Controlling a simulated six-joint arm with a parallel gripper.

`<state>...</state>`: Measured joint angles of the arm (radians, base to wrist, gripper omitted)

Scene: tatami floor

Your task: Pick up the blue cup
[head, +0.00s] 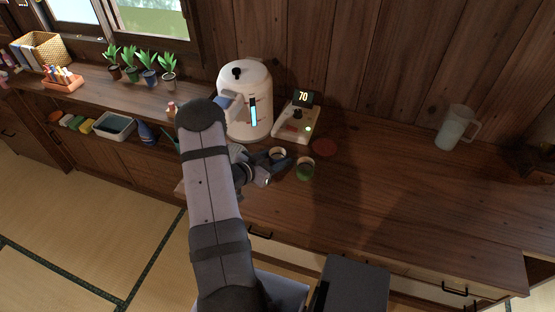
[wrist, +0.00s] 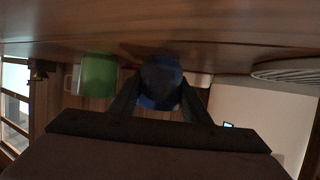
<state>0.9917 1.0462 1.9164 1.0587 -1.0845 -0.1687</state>
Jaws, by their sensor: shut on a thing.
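The blue cup (head: 277,154) is on the wooden counter in front of the white dispenser in the head view, partly hidden by my gripper (head: 271,171). In the wrist view, which looks upside down, the blue cup (wrist: 160,82) sits between the two dark fingers of my gripper (wrist: 158,98). My gripper is shut on it. The cup appears at the counter surface; I cannot tell whether it is clear of it. A green cup (head: 305,170) stands just right of the blue cup, and it also shows in the wrist view (wrist: 97,75).
The white dispenser (head: 246,104) and a small device (head: 297,127) reading 70 stand behind the cups. A dark red disc (head: 324,148) lies to the right. A translucent pitcher (head: 454,130) stands at far right. The counter between disc and pitcher is clear.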

